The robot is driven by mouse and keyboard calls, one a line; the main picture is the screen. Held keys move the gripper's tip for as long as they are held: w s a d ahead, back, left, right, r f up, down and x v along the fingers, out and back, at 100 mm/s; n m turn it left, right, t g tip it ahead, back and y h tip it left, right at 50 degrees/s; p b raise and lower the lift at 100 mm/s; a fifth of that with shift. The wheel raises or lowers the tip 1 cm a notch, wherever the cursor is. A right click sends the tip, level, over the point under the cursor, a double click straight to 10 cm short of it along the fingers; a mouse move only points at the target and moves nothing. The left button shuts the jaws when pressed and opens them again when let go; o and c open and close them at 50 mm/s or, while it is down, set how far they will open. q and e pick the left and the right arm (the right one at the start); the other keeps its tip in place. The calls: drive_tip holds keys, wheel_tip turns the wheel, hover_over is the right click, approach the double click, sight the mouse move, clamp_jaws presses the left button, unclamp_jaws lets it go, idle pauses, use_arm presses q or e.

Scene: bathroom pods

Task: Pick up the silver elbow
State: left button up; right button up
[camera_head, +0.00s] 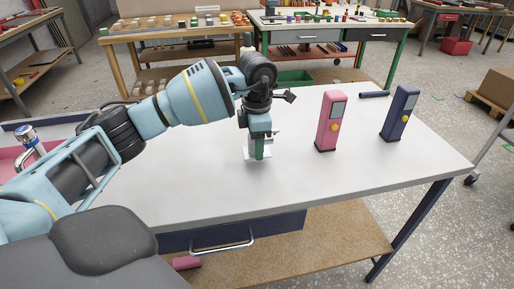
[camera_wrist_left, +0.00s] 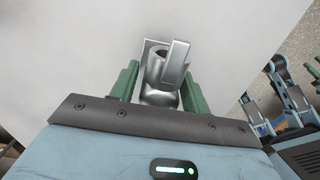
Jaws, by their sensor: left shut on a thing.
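The silver elbow (camera_wrist_left: 159,75) is a shiny metal piece seen close up in the left wrist view, between the two green fingers of my left gripper (camera_wrist_left: 158,88). In the head view my left gripper (camera_head: 258,150) points down at the white tabletop, and the elbow is mostly hidden behind its fingers. The gripper is shut on the elbow. I cannot tell whether the elbow touches the table. My right gripper is not in view.
A pink device (camera_head: 329,122) and a dark blue device (camera_head: 400,113) stand upright on the white table (camera_head: 370,165) to the right. A dark rod (camera_head: 374,94) lies behind them. A chrome tap (camera_head: 32,142) is at the left. The table's front is clear.

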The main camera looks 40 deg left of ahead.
use_arm(q)
drive_tip(key=shift+r, duration=0.9)
drive_tip(key=s, duration=0.5)
drive_tip(key=s+d, duration=0.1)
drive_tip(key=s, duration=0.4)
drive_tip(key=s+d+r, duration=0.1)
drive_tip(key=s, duration=0.5)
drive_tip(key=shift+r+b, duration=0.1)
drive_tip(key=shift+b, duration=0.3)
